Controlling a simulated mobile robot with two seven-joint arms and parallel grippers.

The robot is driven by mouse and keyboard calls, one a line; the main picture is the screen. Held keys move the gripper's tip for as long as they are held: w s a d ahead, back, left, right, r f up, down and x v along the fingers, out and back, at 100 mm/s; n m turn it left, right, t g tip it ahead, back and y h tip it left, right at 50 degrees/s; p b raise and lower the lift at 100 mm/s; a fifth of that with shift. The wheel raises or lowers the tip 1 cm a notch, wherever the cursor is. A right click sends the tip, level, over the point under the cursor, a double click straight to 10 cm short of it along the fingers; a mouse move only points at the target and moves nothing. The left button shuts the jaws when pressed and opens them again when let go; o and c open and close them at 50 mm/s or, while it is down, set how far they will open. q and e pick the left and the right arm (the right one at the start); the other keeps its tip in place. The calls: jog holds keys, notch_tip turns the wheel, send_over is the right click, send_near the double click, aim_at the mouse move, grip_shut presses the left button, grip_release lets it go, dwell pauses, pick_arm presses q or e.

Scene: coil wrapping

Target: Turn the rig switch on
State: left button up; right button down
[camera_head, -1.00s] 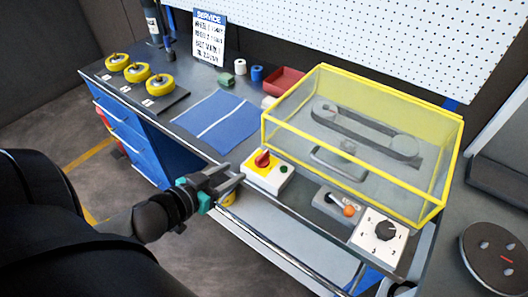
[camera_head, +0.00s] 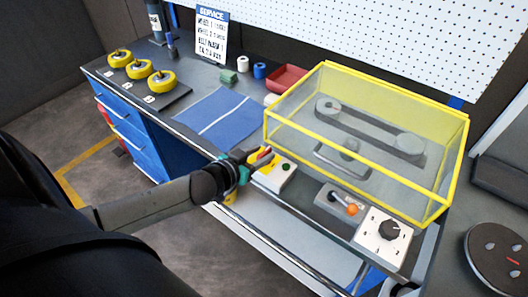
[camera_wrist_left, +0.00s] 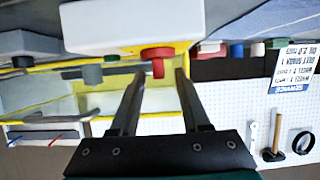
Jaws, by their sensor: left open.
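The switch box (camera_head: 276,178) is a white box with a yellow plate, a red rotary knob (camera_head: 262,158) and a green button (camera_head: 285,167). It sits at the bench's front edge, by the clear yellow-framed guard. My left gripper (camera_head: 261,154) is open at the knob and partly hides it in the head view. In the left wrist view, which looks upside down, the red knob (camera_wrist_left: 157,54) shows between the tips of my two open fingers (camera_wrist_left: 159,75). I cannot tell whether the fingers touch it. My right gripper is not in view.
The yellow-framed guard (camera_head: 366,190) covers a belt and pulleys. A grey box with an orange knob (camera_head: 352,209) and a white dial box (camera_head: 383,241) stand to the right. A blue mat (camera_head: 228,122) and several yellow coils (camera_head: 139,69) lie to the left.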

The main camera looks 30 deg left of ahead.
pick_arm(q)
jog(key=shift+x, duration=0.9)
grip_shut()
